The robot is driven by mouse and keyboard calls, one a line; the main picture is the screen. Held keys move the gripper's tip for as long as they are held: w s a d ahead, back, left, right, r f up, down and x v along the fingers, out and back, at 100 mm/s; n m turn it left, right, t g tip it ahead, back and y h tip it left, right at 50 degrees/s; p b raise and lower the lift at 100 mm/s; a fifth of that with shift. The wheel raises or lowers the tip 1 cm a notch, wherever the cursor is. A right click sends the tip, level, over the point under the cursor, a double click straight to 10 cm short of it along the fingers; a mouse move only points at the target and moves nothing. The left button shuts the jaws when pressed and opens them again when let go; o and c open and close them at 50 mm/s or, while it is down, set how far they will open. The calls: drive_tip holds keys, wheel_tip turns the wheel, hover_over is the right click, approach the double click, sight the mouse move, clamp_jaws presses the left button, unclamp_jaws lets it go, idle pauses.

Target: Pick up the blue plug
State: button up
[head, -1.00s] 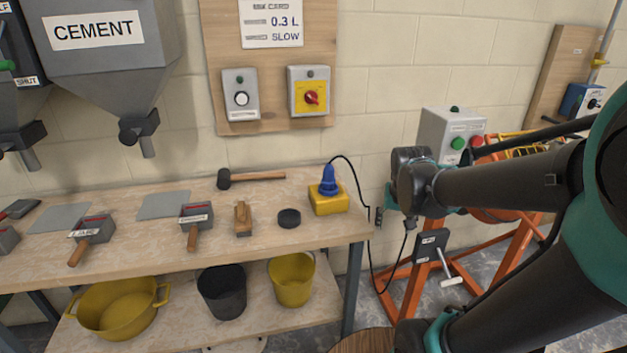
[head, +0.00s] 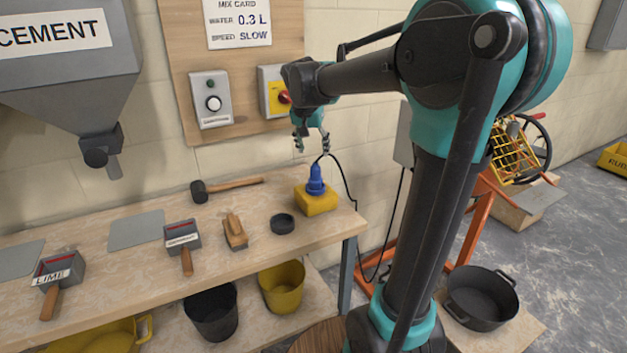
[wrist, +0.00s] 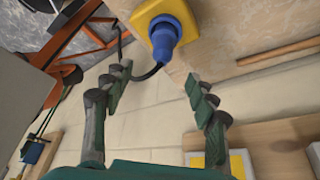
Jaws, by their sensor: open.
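The blue plug (head: 315,180) stands upright on a yellow block (head: 317,203) at the right end of the workbench, with a black cable leaving its top. My gripper (head: 311,147) is open and empty, above the plug and apart from it. In the wrist view the plug (wrist: 163,40) shows between and beyond the two open fingers (wrist: 158,95), with the yellow block (wrist: 183,12) behind it. Nothing hides the plug in either view.
On the bench (head: 130,262) near the block lie a black puck (head: 282,224), a wooden float (head: 235,232) and a mallet (head: 225,187). The wall board carries a switch box (head: 209,101) behind the bench. The cable (head: 352,185) hangs past the bench's right end.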

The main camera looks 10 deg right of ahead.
sight(315, 165)
drive_tip(key=x, duration=0.6)
drive_tip(key=shift+w+d+f, duration=0.1)
drive_tip(key=shift+f, duration=0.1)
drive_tip(key=shift+a+x, duration=0.15)
drive_tip(key=shift+x, duration=1.15)
drive_tip(key=shift+a+x, duration=0.1)
drive_tip(key=shift+x, duration=1.25)
drive_tip(key=shift+w, duration=0.15)
drive_tip(key=shift+r, duration=0.1)
clamp_jaws()
